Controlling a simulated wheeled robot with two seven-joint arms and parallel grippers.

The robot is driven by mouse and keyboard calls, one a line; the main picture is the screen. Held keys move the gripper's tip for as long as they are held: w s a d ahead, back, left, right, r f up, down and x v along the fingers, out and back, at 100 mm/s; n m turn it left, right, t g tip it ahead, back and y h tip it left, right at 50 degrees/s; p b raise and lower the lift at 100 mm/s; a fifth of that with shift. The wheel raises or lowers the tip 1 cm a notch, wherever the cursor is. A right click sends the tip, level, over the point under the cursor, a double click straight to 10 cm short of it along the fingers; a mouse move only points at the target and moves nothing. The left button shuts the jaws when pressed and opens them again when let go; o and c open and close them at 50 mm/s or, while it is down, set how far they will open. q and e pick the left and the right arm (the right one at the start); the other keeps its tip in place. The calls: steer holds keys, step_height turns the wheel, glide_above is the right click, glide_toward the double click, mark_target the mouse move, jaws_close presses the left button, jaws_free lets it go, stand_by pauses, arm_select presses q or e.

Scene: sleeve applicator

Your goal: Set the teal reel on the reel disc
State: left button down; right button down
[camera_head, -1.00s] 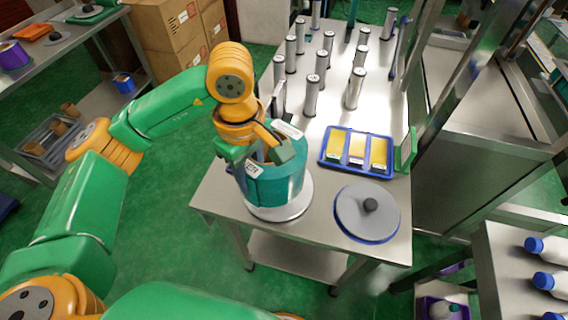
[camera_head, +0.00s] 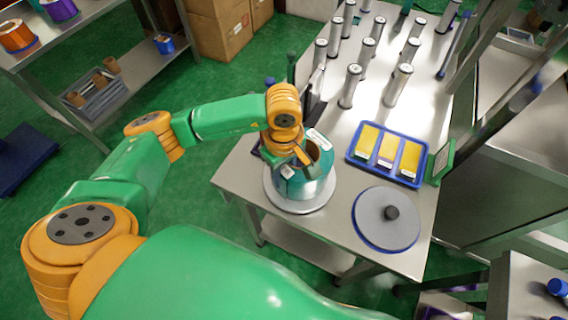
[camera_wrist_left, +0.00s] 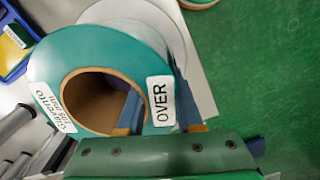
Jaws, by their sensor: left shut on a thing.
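The teal reel (camera_head: 308,188) is upright over a pale round disc (camera_head: 272,202) at the table's front left corner. My left gripper (camera_head: 303,158) is shut on the reel's wall at its top. In the left wrist view the teal reel (camera_wrist_left: 55,62) shows its brown core and white labels, one reading "OVER", with one finger inside the core. The pale disc (camera_wrist_left: 152,18) shows behind it. I cannot tell whether the reel touches the disc. A grey disc with a dark knob and blue rim (camera_head: 372,220) lies to the right. My right gripper is out of view.
A blue tray with yellow packs (camera_head: 355,155) lies behind the knobbed disc. Several upright metal cylinders (camera_head: 350,85) stand farther back on the table (camera_head: 330,225). Bare tabletop lies between the two discs. A metal frame stands beyond the table's right side.

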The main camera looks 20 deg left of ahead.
arm_select(q)
steer(key=c, duration=0.6)
jaws_free()
steer(key=shift+o, duration=0.2)
step_height(320, 180, up, 12)
steer(key=shift+r, duration=0.1)
steer(key=shift+b, duration=0.3)
